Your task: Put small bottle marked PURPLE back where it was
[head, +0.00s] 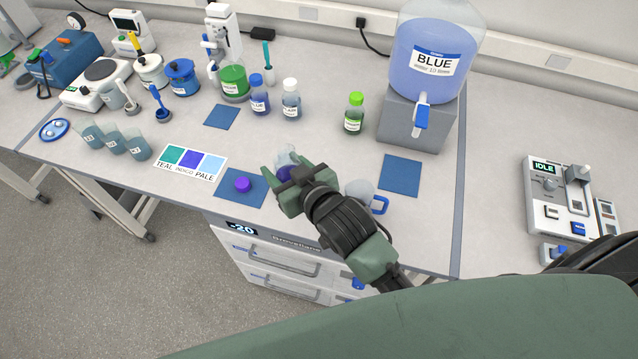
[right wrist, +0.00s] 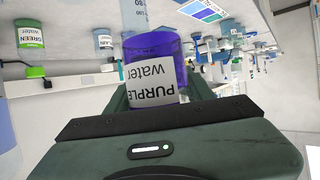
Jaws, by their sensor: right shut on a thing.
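The small bottle marked PURPLE (right wrist: 155,80) is between the fingers of my right gripper, and its label shows upside down in the right wrist view. Its neck is hidden behind the gripper there. In the head view my right gripper (head: 287,176) is over the front part of the bench, shut on the bottle, which is mostly covered by the fingers. A purple cap (head: 242,184) lies on a blue mat (head: 226,198) just left of the gripper. My left gripper is not in view.
A bare blue mat (head: 401,176) lies farther right. Behind are a green-capped bottle (head: 354,115), a white-capped bottle (head: 291,103), a blue-capped bottle (head: 259,98) and the BLUE dispenser (head: 432,62).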

